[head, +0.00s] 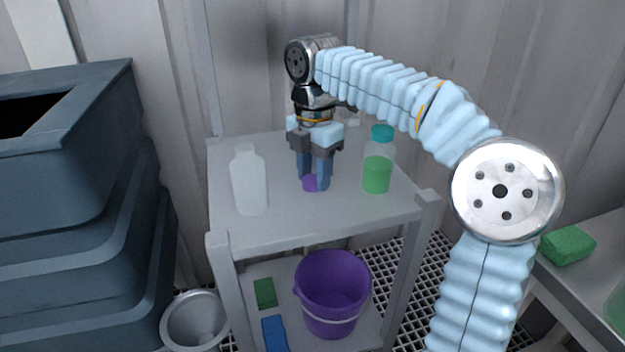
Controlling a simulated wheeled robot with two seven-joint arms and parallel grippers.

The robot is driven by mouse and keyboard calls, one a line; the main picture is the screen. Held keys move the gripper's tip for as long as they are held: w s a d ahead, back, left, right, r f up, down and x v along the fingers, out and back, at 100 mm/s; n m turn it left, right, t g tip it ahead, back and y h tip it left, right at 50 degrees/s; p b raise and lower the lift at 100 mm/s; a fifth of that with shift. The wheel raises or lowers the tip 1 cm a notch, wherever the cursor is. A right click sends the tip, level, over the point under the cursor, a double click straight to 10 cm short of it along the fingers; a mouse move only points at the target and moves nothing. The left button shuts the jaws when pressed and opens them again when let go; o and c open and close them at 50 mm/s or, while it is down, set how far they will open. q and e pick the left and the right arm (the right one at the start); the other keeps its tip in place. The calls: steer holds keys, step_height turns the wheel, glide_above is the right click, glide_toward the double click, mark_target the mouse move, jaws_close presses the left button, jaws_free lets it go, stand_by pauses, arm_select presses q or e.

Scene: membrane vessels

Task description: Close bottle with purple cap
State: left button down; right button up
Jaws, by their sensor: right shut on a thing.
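The purple cap (311,184) is at table-top level between the fingertips of my right gripper (314,182). The gripper points straight down and is shut on the cap. A white bottle (249,180) without a cap stands upright on the shelf top, left of the gripper and apart from it. A clear bottle with green liquid (377,174) and a teal cap (382,133) stands just right of the gripper. My left gripper is not in view.
The grey shelf top (285,228) is clear at its front middle. Below are a purple bucket (330,310), a green sponge (265,293) and a blue block (275,333). A dark stacked bin (70,210) stands left. A green sponge (567,246) lies on the right table.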

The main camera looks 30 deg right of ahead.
mark_target(313, 178)
steer(key=shift+r, duration=0.1)
steer(key=shift+r, duration=0.3)
step_height(313, 178, up, 2)
steer(key=shift+r+p, duration=0.15)
steer(key=shift+p, duration=0.4)
steer(key=s+a+r+p, duration=0.1)
steer(key=s+a+r, duration=0.7)
steer(key=a+r, duration=0.2)
steer(key=shift+a, duration=0.8)
